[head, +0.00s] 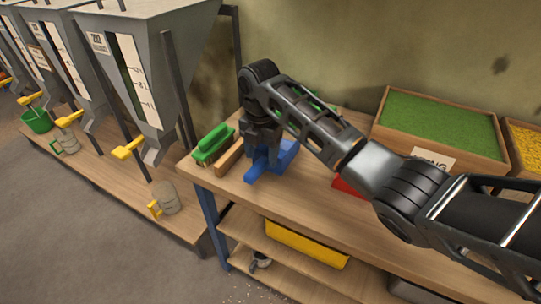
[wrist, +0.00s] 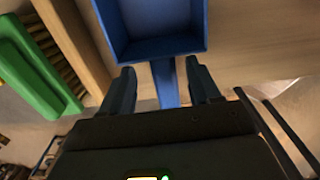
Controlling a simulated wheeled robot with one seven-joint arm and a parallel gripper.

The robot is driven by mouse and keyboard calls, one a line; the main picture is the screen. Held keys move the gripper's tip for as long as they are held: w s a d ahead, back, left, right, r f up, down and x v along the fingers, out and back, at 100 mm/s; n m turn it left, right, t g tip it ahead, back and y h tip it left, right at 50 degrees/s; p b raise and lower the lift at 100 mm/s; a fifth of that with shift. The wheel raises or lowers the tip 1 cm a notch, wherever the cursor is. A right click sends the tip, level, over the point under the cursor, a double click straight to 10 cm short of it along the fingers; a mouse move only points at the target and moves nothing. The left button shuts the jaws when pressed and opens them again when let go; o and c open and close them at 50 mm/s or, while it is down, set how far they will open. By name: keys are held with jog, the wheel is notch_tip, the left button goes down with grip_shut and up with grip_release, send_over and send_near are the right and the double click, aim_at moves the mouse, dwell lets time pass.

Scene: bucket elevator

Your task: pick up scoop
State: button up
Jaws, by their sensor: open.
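The blue scoop (head: 286,157) lies on the wooden workbench near its left end. In the wrist view, the scoop's box-shaped pan (wrist: 155,46) is at the top, and its handle runs down between my fingers. My gripper (wrist: 162,78) is open, with one finger on each side of the handle and a gap on both sides. In the head view, my gripper (head: 262,150) points down over the scoop and hides part of it.
A green brush (head: 212,143) and a wooden divider (head: 231,157) lie just left of the scoop. A crate of green granules (head: 440,124) stands at the right. Something red (head: 345,188) is partly hidden by my arm. Grey hoppers (head: 150,50) stand at the left.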

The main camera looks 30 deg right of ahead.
aim_at(263, 160)
notch_tip(263, 160, down, 4)
jog(key=shift+s+f, duration=0.1)
jog(key=shift+s, duration=0.05)
jog(key=shift+c, duration=0.2)
grip_shut()
dwell(0.4)
